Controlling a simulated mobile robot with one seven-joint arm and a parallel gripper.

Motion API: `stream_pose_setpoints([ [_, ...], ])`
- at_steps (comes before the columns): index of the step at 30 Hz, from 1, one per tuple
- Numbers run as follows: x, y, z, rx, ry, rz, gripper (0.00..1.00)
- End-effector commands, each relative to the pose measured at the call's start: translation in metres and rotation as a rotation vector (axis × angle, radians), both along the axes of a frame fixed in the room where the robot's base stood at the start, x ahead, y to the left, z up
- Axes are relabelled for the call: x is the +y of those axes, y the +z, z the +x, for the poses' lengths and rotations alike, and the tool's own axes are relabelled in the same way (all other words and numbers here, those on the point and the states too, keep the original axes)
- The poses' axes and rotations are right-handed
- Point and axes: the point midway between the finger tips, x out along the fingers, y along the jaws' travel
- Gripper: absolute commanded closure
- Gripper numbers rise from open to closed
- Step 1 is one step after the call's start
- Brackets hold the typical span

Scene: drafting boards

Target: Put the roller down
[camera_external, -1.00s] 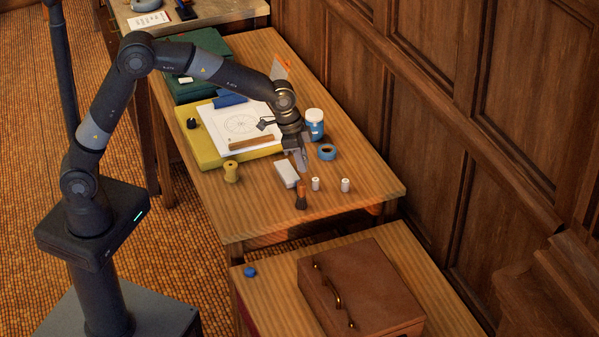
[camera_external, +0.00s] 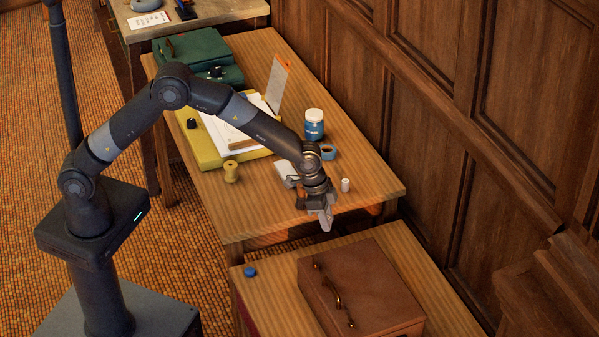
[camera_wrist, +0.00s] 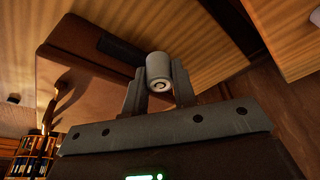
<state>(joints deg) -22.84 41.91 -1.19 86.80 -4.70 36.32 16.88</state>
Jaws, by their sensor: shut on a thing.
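My gripper (camera_external: 327,218) hangs past the near end of the drafting table (camera_external: 258,220), above the gap beside the lower table. A similar small white cylinder (camera_external: 345,185) stands upright on the drafting table, right of my wrist.
A brown case (camera_external: 370,285) and a blue round thing (camera_external: 249,271) are on the lower table (camera_external: 270,300). A yellow spool (camera_external: 231,171), blue tape ring (camera_external: 328,152) and blue-labelled jar (camera_external: 314,124) stand on the drafting table. Its near left part is clear.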

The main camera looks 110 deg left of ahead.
Motion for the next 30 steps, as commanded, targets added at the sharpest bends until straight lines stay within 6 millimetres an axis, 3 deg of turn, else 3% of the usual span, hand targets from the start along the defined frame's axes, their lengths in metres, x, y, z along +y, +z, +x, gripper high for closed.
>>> stream_pose_setpoints([
  [10,0.000,-0.063,-0.001,0.001,0.001,-0.001,1.00],
  [24,0.000,-0.112,0.000,-0.001,0.000,0.000,1.00],
  [30,0.000,-0.112,0.000,-0.002,0.000,0.000,1.00],
])
